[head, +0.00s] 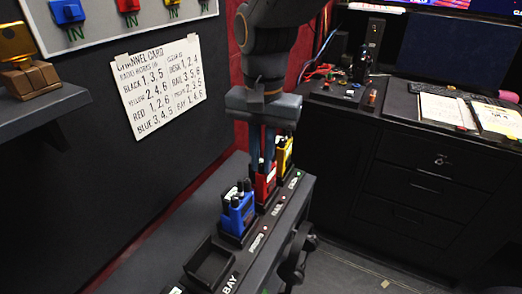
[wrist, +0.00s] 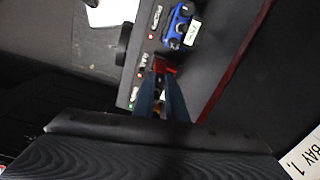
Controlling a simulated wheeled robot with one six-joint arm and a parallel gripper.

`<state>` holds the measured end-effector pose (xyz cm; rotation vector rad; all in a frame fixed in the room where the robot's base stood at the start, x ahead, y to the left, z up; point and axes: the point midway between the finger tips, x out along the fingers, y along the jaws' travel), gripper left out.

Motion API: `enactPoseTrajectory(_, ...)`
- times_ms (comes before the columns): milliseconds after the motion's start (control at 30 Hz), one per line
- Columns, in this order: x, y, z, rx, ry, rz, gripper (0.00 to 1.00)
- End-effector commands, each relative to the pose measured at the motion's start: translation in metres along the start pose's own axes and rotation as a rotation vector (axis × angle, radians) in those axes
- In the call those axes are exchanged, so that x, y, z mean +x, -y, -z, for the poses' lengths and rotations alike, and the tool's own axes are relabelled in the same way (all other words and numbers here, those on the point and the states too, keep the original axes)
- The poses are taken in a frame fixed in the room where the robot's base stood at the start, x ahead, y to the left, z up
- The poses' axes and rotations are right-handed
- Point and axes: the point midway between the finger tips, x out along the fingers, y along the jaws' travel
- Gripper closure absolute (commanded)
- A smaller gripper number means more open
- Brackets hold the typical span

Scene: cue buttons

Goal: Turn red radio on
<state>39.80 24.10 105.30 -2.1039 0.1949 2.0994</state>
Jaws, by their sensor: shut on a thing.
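The red radio (head: 264,184) stands in the charger row between the blue radio (head: 238,208) and the yellow radio (head: 284,155). My gripper (head: 263,166) points down and its fingers are shut on the top part of the red radio. In the wrist view the fingertips (wrist: 163,80) meet at the red radio (wrist: 164,66), and the fingers hide most of it. The blue radio (wrist: 180,25) stands beside it there. The red radio's knob and switch are too small to tell.
The charger row (head: 233,262) has labelled bays with small lights; the front slot (head: 210,262) is empty. A channel card (head: 160,85) hangs on the wall. A shelf with a brown and gold object (head: 25,65) is at left. A dark cabinet (head: 430,170) stands at right.

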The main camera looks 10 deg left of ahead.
Motion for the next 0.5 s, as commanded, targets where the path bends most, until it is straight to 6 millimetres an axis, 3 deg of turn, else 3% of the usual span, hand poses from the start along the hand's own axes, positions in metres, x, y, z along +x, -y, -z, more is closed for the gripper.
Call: enactPoseTrajectory(500,-0.0009,0.0001,-0.0003,0.235,-0.005,0.000,1.00)
